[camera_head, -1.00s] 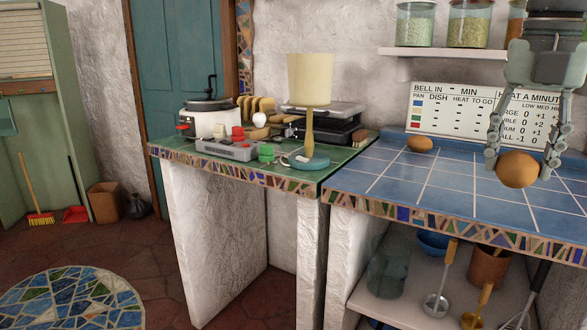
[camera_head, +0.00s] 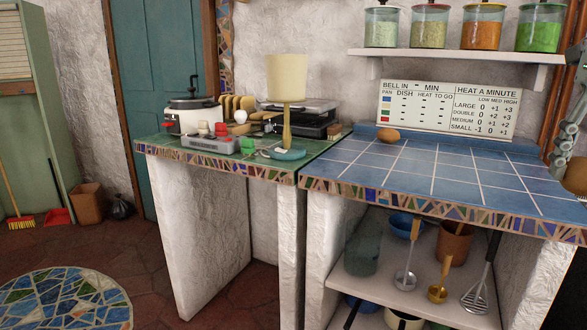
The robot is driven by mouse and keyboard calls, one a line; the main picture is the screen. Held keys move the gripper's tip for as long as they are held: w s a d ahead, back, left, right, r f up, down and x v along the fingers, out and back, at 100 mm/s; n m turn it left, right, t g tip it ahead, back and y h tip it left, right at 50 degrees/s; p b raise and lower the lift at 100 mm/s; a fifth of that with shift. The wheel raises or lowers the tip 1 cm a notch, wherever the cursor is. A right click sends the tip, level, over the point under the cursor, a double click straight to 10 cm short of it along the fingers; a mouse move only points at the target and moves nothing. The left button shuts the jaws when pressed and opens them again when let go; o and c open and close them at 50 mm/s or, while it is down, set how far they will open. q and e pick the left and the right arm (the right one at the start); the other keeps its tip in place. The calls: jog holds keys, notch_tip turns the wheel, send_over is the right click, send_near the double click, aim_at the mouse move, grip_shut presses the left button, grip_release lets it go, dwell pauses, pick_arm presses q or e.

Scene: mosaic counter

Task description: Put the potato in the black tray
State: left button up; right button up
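A brown potato (camera_head: 575,177) is at the right edge of the view, partly cut off. My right gripper (camera_head: 569,168) is beside it, with only part of its fingers showing, and the potato appears held just above the blue tiled counter's right end. A second brown, rounded item (camera_head: 388,135) lies at the back of the blue counter. A black, tray-like item (camera_head: 300,125) stands at the back of the green counter, behind the lamp; its inside is hidden. My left gripper is not in view.
A lamp (camera_head: 287,80) with a cream shade stands at the green counter's right side. A white cooker (camera_head: 192,117) and a grey box with coloured knobs (camera_head: 211,143) are left of it. The blue tiled counter (camera_head: 410,175) is mostly clear. Jars line the shelf (camera_head: 455,57) above.

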jog(key=s+d+f+n+y, duration=0.1)
jog(key=s+d+f+n, duration=0.1)
jog(key=f+n, duration=0.3)
jog(key=s+d+f+n, duration=0.1)
jog(key=s+f+n, duration=0.1)
jog(key=f+n, duration=0.35)
jog(key=w+a+f+n+g, duration=0.1)
jog(key=w+a+n, duration=0.1)
jog(key=a+n, duration=0.6)
jog(key=w+a+f+n+g, duration=0.1)
jog(key=w+a+f+n, duration=0.1)
jog(key=a+n, duration=0.7)
jog(key=w+a+f+n, duration=0.2)
jog(key=w+a+n, duration=0.1)
jog(key=a+n, duration=0.6)
jog(key=shift+a+g, duration=0.4)
jog(key=shift+a, duration=0.75)
